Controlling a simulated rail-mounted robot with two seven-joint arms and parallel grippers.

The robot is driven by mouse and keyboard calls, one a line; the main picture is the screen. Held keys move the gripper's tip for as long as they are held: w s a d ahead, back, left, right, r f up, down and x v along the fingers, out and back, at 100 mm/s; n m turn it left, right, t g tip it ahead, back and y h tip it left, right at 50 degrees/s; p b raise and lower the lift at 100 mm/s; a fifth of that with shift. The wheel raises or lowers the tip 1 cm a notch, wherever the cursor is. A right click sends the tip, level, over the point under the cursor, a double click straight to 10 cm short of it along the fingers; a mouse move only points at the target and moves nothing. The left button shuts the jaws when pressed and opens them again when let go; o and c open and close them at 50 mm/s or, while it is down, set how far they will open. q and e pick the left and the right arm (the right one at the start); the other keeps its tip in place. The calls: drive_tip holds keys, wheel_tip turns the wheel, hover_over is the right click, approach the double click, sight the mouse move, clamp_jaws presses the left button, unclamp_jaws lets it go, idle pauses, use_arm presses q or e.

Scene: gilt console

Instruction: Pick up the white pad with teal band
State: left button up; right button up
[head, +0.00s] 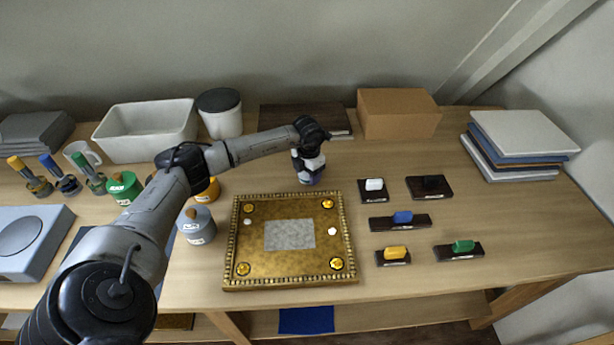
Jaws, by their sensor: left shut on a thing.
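My left gripper (309,170) is behind the gilt panel, low over the table, and is shut on a small bluish-white thing (308,180). The gripper hides most of this thing, so I cannot tell what it is or whether it touches the table. A small white pad (374,184) sits on a dark base to the right of the gripper, apart from it; no teal band can be made out on it. My right gripper is not in view.
The gilt panel (290,280) lies in front of the gripper. Dark bases with black (432,182), blue (403,217), yellow (395,252) and green (463,246) pads stand right. A cardboard box (398,114) and white bin (148,130) stand behind. Lidded jars crowd the left.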

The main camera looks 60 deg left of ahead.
use_arm(q)
drive_tip(key=shift+c, duration=0.7)
drive_tip(key=shift+r, duration=0.1)
drive_tip(key=shift+r, duration=0.5)
wheel_tip(320, 180, up, 4)
drive_tip(key=shift+d+f+p, duration=0.1)
drive_tip(key=shift+f+p, duration=0.15)
drive_tip(key=shift+p, duration=0.35)
drive_tip(key=s+d+r+p, duration=0.1)
drive_tip(key=s+d+r, duration=0.1)
drive_tip(key=d, duration=0.3)
drive_tip(key=s+d+r+p, duration=0.1)
drive_tip(key=s+d+r, duration=0.1)
drive_tip(key=d+r, duration=0.2)
drive_tip(key=shift+d+r, duration=0.2)
drive_tip(key=shift+d, duration=0.7)
drive_tip(key=shift+s, duration=0.1)
